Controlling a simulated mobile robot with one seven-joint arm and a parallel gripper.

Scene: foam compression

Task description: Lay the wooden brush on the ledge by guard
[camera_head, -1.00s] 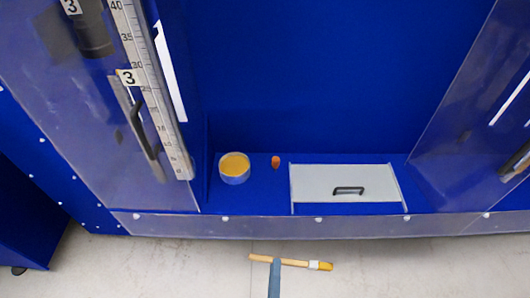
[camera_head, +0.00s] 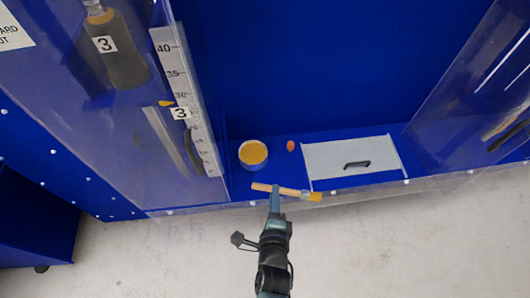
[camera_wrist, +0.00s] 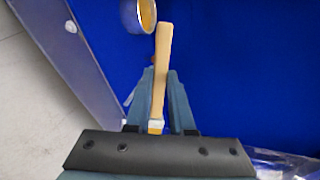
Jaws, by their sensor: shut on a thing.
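The wooden brush (camera_head: 290,191) has a pale wooden handle and a yellow-orange head at its right end. My gripper (camera_head: 275,192) is shut on its handle, and the brush lies across the jaws in the head view. In the wrist view the brush (camera_wrist: 162,75) points up between the two blue-grey fingers (camera_wrist: 160,100), over blue surface. The blue ledge (camera_head: 225,185) is just beyond the brush, behind the clear guard (camera_head: 370,192) along its front edge. In the head view the brush overlaps the guard's edge; I cannot tell its height above it.
The bowl is near the brush tip in the wrist view (camera_wrist: 137,15). Clear side panels flank the opening.

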